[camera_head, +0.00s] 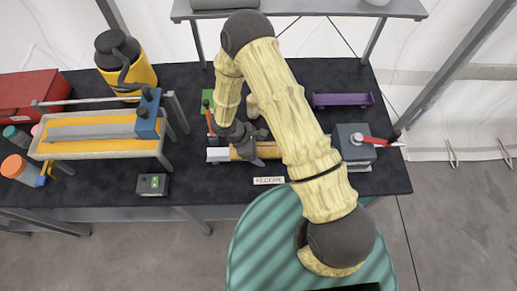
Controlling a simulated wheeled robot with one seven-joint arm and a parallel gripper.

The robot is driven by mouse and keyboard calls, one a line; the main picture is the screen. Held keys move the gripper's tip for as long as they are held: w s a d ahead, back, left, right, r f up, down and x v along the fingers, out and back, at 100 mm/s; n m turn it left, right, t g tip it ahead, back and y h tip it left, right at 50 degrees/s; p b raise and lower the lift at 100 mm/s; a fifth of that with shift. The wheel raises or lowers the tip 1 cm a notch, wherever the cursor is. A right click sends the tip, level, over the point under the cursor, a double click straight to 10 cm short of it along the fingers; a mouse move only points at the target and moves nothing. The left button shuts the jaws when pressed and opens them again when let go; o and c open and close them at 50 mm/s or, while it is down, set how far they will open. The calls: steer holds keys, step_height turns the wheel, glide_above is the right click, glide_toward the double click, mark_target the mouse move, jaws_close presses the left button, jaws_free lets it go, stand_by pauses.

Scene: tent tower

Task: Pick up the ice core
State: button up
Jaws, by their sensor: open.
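A long pale grey bar (92,131), which may be the ice core, lies along a yellow-lined tray (40,150) at the left of the dark table. My gripper (256,153) is open above the middle of the table, well to the right of that bar. A low pale piece (217,155) with a yellowish part beside it lies under and next to my gripper. I cannot tell whether it is a rail or another core, nor whether my fingers touch it. My arm hides part of the table there.
A blue block (147,115) stands over the tray's right end. A yellow jug (140,75) and a red box (30,98) stand at the left. A grey vise (352,147) with a red handle and a purple trough (342,100) are at the right. The table's front right is clear.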

mark_target(259, 146)
steer(key=c, duration=1.5)
steer(key=shift+o, duration=0.2)
steer(key=shift+r, duration=0.15)
step_height(259, 146, up, 10)
steer(key=b, duration=0.3)
steer(key=shift+w+d+f, duration=0.1)
steer(key=shift+f, duration=0.1)
